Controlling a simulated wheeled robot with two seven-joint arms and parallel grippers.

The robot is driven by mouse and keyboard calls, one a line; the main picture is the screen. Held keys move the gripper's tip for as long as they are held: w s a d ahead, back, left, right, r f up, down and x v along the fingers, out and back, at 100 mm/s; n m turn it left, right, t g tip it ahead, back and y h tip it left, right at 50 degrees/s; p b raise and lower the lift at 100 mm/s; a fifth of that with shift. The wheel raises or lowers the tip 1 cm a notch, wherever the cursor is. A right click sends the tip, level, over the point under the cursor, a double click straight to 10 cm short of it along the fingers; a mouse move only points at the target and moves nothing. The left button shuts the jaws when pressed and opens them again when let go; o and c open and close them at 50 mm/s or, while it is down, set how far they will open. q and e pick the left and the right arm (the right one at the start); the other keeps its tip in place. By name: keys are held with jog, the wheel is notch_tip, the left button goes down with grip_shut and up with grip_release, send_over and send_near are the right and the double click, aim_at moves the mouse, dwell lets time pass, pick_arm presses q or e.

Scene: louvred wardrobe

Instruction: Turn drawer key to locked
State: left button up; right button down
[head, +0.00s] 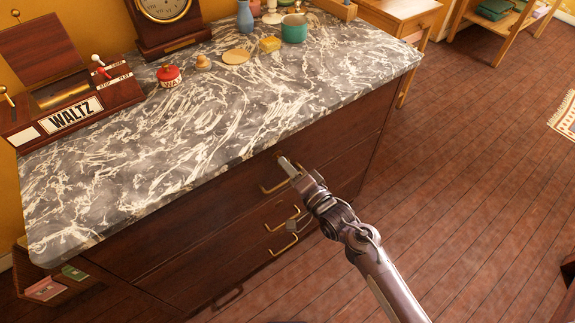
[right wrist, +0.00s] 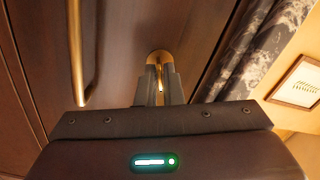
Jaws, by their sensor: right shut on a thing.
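The chest of drawers has a dark wood front (head: 200,245) and a marbled top. In the right wrist view the right gripper (right wrist: 160,92) is shut on the brass drawer key (right wrist: 160,72), whose narrow edge shows between the fingers. A round brass plate (right wrist: 159,56) shows behind the fingertips on the drawer front. The fingers hide most of the key, and I cannot tell its turn from locked or unlocked. My left gripper is not in view.
The marble top (head: 220,110) overhangs the drawers close to my right gripper. The drawer handle (right wrist: 78,60) runs beside the gripper.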

jog(key=n, duration=1.3)
jog(key=shift+n, duration=0.4)
dwell(0.4)
jog(key=c, duration=1.6)
grip_release()
jog(key=b+v, duration=0.1)
jog(key=v, duration=0.6)
jog(key=shift+s+d, duration=0.25)
jog(key=shift+s, duration=0.05)
